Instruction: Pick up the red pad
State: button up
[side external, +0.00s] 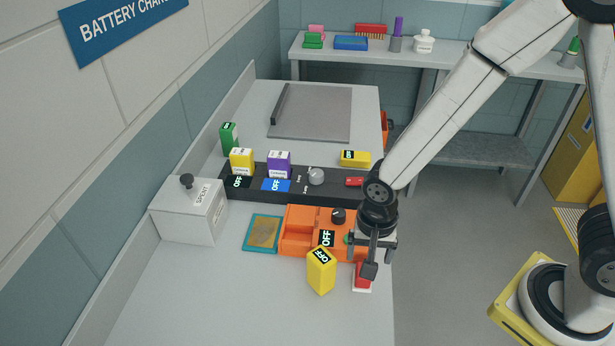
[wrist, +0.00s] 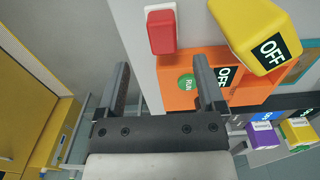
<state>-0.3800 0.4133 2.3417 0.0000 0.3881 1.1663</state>
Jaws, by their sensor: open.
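The red pad (side external: 362,283) lies on a white base on the grey bench, near its right edge and in front of the orange unit. My gripper (side external: 377,258) is above it and partly hides it in the side view. In the wrist view the red pad (wrist: 161,36) shows beyond the fingertips, roughly in line with the gap between them. My gripper (wrist: 160,78) is open, with nothing between its fingers in the wrist view. I cannot tell the exact height of the fingers over the pad.
A yellow OFF block (side external: 321,273) stands left of the pad, also large in the wrist view (wrist: 258,35). The orange unit (side external: 298,233) with its green RUN button (wrist: 186,84) is close behind. A black strip (side external: 330,187) holds several blocks. The front bench (side external: 220,310) is clear.

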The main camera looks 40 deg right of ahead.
aim_at(359, 284)
jog(key=shift+f, duration=1)
jog(key=shift+f, duration=0.15)
jog(key=shift+w+a+f, duration=0.1)
jog(key=shift+f, duration=2.35)
jog(key=shift+c, duration=0.2)
grip_shut()
